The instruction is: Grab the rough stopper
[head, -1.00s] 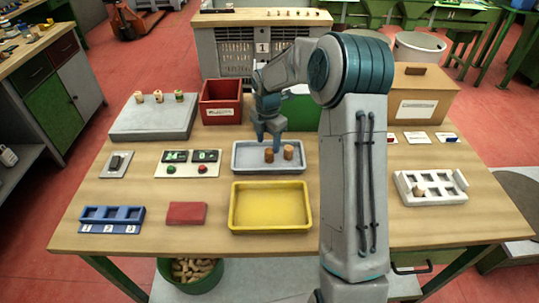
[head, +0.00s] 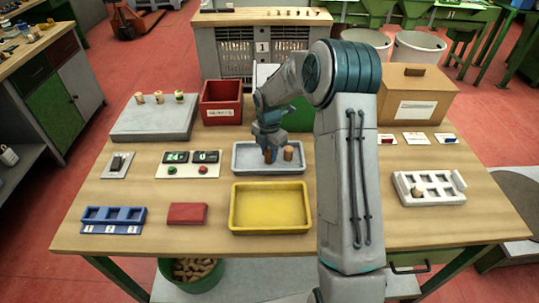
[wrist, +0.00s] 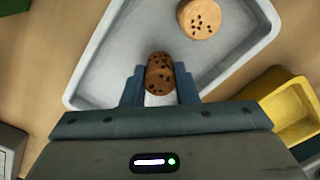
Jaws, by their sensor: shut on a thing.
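Two cork stoppers are in the grey tray (head: 240,170). The left one is a darker brown, dark-pitted stopper (wrist: 160,70), and it is the rougher looking of the two. My gripper (head: 269,151) is down at the tray and shut on this stopper, with a finger on either side in the wrist view. Whether the stopper still touches the tray floor I cannot tell. The lighter stopper (head: 288,153) stands just to the right, apart from the fingers. It shows a pale top with several dark pits in the wrist view (wrist: 199,19).
A yellow tray (head: 234,210) lies just in front of the grey tray. A red bin (head: 221,103) stands behind it to the left. A white holder (head: 430,187) with a stopper is at the right. A blue three-slot rack (head: 112,220) is at the front left.

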